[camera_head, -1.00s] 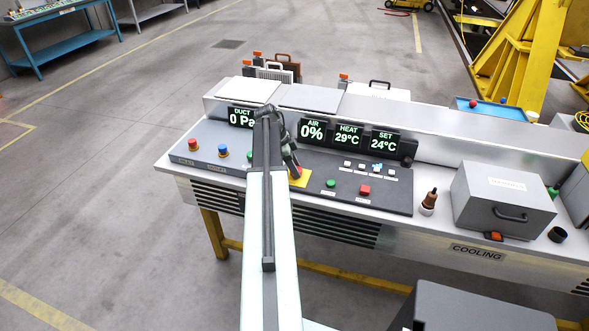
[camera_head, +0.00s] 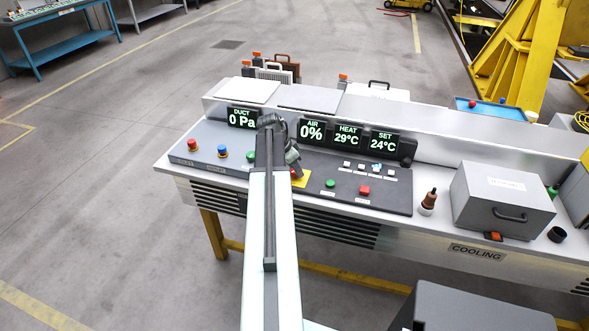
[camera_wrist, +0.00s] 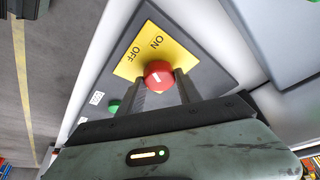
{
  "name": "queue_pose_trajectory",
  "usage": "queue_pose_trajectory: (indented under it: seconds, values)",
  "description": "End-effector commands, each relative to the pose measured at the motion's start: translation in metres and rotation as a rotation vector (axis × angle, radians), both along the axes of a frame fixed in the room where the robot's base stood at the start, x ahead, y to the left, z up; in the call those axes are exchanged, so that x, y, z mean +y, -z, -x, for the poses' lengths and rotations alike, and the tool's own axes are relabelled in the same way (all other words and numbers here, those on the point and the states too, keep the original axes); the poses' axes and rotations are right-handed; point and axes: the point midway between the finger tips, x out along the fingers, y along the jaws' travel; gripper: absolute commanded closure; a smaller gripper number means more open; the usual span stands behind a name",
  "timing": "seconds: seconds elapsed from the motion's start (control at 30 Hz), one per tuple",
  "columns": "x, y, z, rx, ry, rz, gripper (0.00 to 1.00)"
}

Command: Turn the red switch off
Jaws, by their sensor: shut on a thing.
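The red switch (camera_wrist: 158,75) is a round knob with a white mark on its face, set on a yellow plate (camera_wrist: 128,66) lettered ON and OFF. In the wrist view my gripper (camera_wrist: 161,88) has one dark finger on each side of the knob and is shut on it. I cannot tell exactly which word the white mark points to. In the head view my gripper (camera_head: 294,166) is low over the console, and it hides most of the switch. A corner of the yellow plate (camera_head: 303,179) shows beside it.
A green button (camera_head: 330,183) and a red button (camera_head: 364,190) sit right of the plate. Displays (camera_head: 312,131) stand behind it. Red (camera_head: 193,145) and blue (camera_head: 222,151) buttons are at the left. A grey box (camera_head: 503,199) stands at the right.

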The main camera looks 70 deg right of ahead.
Motion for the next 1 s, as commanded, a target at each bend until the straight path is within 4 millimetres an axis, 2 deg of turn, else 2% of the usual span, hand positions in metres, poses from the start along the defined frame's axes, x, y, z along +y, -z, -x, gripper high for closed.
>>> queue_pose_trajectory:
  seconds: [0.5,1.0]
  values:
    - [0.0025,0.0003,0.0019,-0.002,-0.384,-0.003,0.99]
    - [0.0020,0.0004,0.0021,0.000,-0.493,-0.004,0.99]
